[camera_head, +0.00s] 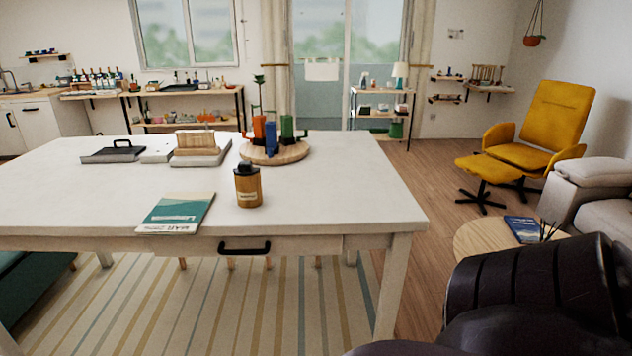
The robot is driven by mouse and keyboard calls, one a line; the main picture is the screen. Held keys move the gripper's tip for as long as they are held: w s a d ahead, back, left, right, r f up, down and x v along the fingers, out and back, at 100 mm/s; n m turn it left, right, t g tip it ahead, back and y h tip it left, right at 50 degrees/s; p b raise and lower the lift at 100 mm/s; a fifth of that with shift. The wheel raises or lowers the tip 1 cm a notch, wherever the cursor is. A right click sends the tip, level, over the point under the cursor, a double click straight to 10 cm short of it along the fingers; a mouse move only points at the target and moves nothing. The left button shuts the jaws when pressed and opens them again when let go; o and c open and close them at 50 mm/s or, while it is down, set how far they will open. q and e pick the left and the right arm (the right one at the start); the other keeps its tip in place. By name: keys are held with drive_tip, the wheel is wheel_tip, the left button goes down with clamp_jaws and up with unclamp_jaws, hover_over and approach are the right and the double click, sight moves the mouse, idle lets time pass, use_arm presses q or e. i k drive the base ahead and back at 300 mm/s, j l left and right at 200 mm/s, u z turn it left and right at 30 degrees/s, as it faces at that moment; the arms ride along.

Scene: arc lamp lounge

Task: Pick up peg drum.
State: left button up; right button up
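A round wooden base (290,156) carries upright orange, blue and green pieces (271,138) at the back right of the white table (330,195). It looks the most like the peg drum, but I cannot be sure of this. A mustard-coloured jar (248,190) with a black lid stands upright nearer the front edge. Neither of my grippers is in view. Only black links of my own arm show at the lower right, apart from the table.
A teal and white book (178,213) lies at the table's front edge. A dark tray (113,155) and a wooden block on a grey base (198,145) are behind it. A drawer handle (244,248) juts out in front. The table's right side is clear.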

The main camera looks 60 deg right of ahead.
sight(248, 188)
drive_tip(key=z, duration=1.35)
